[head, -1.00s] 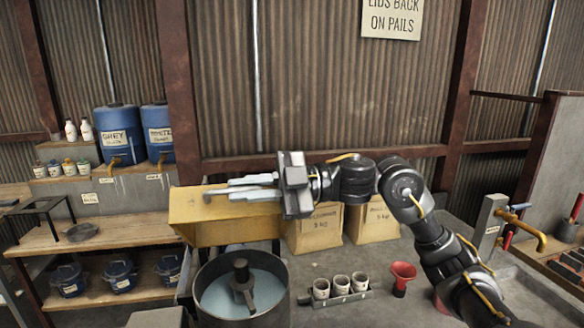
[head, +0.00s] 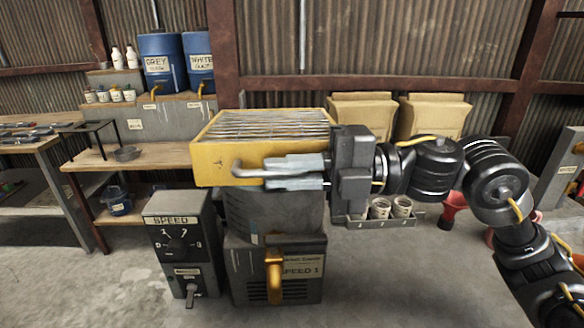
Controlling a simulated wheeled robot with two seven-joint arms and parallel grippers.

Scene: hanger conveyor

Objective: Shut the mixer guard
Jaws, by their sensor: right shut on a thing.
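The mixer guard (head: 207,158), a yellow box frame with a grey grille top, lies roughly level over the mixer's bowl (head: 268,213). The bowl's opening and the stirrer are hidden under it. A grey bar handle (head: 239,174) sticks out on the guard's front. My right gripper (head: 264,175) comes in from the right and is shut on this handle. I cannot tell whether the guard rests fully on the bowl's rim. My left gripper is out of view.
A grey speed control box (head: 175,240) stands left of the mixer base (head: 279,290), which has an orange tap (head: 274,270). Behind my right arm are paper sacks (head: 361,112), a rack of small cups (head: 380,209) and a red funnel (head: 453,205).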

